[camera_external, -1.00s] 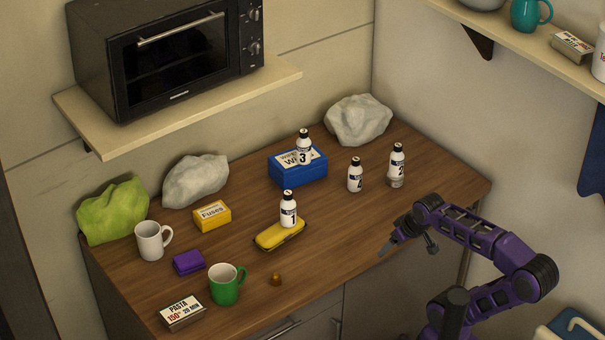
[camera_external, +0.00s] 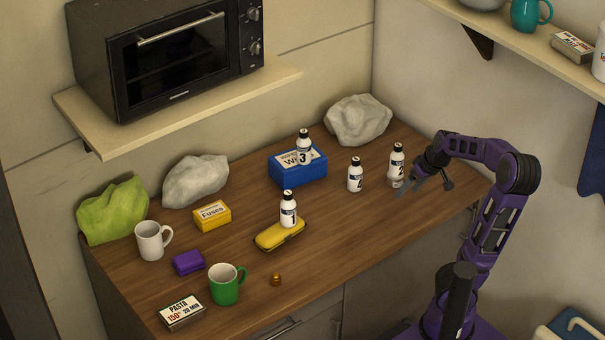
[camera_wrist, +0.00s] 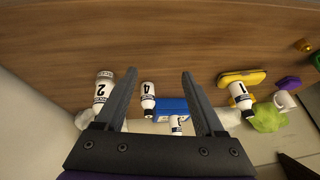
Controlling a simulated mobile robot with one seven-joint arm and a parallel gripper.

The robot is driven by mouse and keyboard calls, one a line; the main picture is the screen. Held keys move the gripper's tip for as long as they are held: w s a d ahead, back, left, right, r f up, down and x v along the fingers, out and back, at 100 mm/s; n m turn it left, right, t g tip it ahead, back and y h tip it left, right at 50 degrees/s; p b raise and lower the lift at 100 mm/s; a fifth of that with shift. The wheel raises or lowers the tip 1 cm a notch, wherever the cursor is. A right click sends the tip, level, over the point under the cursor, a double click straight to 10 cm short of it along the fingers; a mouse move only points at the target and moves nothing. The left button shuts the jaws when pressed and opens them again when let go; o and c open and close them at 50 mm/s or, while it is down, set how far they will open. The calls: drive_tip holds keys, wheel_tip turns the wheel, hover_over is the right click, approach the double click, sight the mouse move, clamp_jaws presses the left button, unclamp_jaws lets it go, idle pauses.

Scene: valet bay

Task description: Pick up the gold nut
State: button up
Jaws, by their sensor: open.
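The gold nut (camera_external: 276,280) lies on the wooden counter near its front edge, to the right of the green mug (camera_external: 224,285). In the wrist view the gold nut (camera_wrist: 304,46) shows small at the upper right edge. My gripper (camera_external: 411,192) is over the right part of the counter, well to the right of the nut and near bottle 2 (camera_external: 397,165). In the wrist view my gripper (camera_wrist: 160,75) has its two fingers spread apart with nothing held between them.
A yellow case (camera_external: 268,238) with bottle 1 (camera_external: 288,210) stands behind the nut. The counter right of the nut is clear.

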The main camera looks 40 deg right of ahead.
drive_tip(key=d+r+h+p, duration=0.1)
drive_tip(key=d, duration=0.4)
drive_tip(key=n+t+h+b, duration=0.2)
drive_tip(key=n+h, duration=0.7)
drive_tip(key=n, duration=1.5)
hover_over(276, 280)
drive_tip(key=s, duration=0.5)
wheel_tip(276, 280, down, 5)
drive_tip(key=s+a+f+n+t, duration=0.45)
drive_tip(key=s+a, duration=0.25)
drive_tip(key=a, duration=0.2)
drive_tip(key=shift+n+g+y, duration=0.3)
drive_tip(key=shift+n+g, duration=0.05)
drive_tip(key=shift+n, duration=0.1)
drive_tip(key=b+x, duration=0.2)
drive_tip(key=x, duration=1.5)
drive_tip(key=shift+r, duration=0.1)
clamp_jaws()
